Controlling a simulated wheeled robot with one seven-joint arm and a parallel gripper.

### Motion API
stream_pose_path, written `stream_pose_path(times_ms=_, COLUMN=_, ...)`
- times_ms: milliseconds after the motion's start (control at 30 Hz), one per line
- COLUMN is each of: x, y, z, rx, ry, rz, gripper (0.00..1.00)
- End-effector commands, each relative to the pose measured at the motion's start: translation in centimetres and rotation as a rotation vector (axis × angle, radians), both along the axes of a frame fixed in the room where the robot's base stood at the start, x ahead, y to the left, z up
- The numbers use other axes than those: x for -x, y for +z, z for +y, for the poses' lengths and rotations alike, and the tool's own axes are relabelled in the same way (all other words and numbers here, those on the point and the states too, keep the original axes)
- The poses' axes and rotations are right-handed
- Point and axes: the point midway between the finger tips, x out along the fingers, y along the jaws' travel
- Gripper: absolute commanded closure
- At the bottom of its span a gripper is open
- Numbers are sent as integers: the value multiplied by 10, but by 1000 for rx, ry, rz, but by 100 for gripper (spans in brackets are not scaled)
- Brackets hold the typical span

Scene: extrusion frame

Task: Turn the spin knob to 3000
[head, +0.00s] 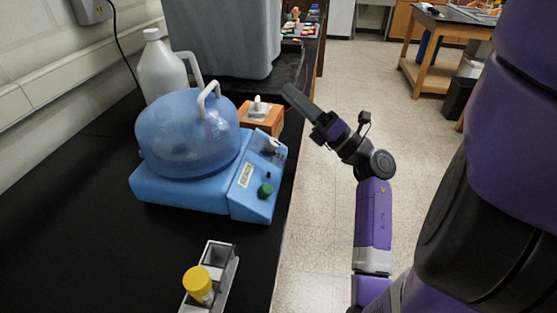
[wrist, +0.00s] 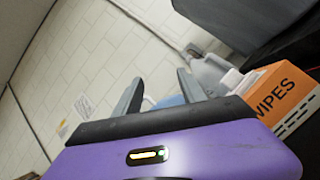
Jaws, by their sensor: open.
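A blue centrifuge (head: 185,188) with a domed, see-through lid (head: 185,140) sits on the black bench in the head view, its lid down. Its sloped front panel carries a light knob (head: 271,147) near the top, a small dark control, a label and a green knob (head: 265,191) lower down. Which one is the spin knob I cannot tell. My gripper (head: 287,92) is up and to the right of the centrifuge, apart from it, beyond the panel near the bench edge. In the wrist view its two fingers (wrist: 160,90) are spread with nothing held between them.
An orange wipes box (head: 262,117) stands behind the centrifuge; it also shows in the wrist view (wrist: 285,95). A white jug (head: 163,68) and a large grey bin (head: 220,35) stand farther back. A grey rack (head: 222,272) with a yellow-capped tube (head: 198,284) is in front.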

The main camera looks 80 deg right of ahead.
Motion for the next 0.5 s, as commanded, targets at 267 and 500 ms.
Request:
stream_pose_path(times_ms=267, x=28, y=-81, z=14, rx=624, ry=109, rz=392, gripper=52)
stream_pose_path(times_ms=500, x=47, y=-106, z=18, rx=835, ry=177, rz=506, gripper=52)
